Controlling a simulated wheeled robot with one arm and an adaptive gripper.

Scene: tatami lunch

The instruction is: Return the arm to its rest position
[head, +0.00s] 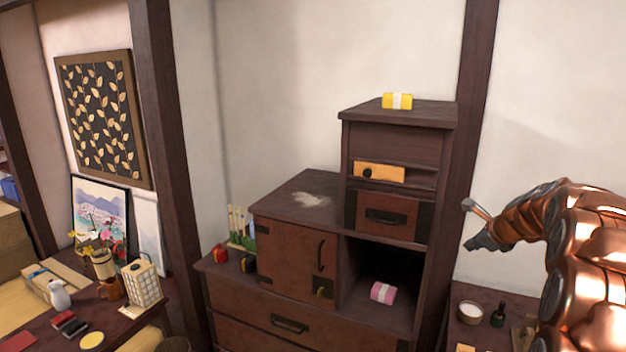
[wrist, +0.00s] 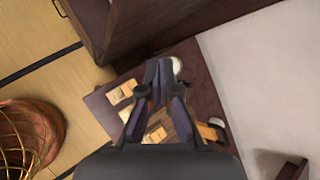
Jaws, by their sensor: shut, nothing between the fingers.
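My copper-coloured arm (head: 590,260) comes in from the right edge in the head view. My gripper (head: 474,243) is at its left end, in the air to the right of the dark wooden chest (head: 399,115). In the wrist view my gripper's dark fingers (wrist: 158,68) are together, with nothing held between them. They point down over a dark low surface (wrist: 193,62) with several wooden pieces on it.
A yellow bundle (head: 397,101) lies on the chest top and a pink bundle (head: 383,292) in its open niche. A white bowl (head: 470,312) and a dark bottle (head: 498,315) stand below my gripper. A woven basket (wrist: 45,122) is at left in the wrist view.

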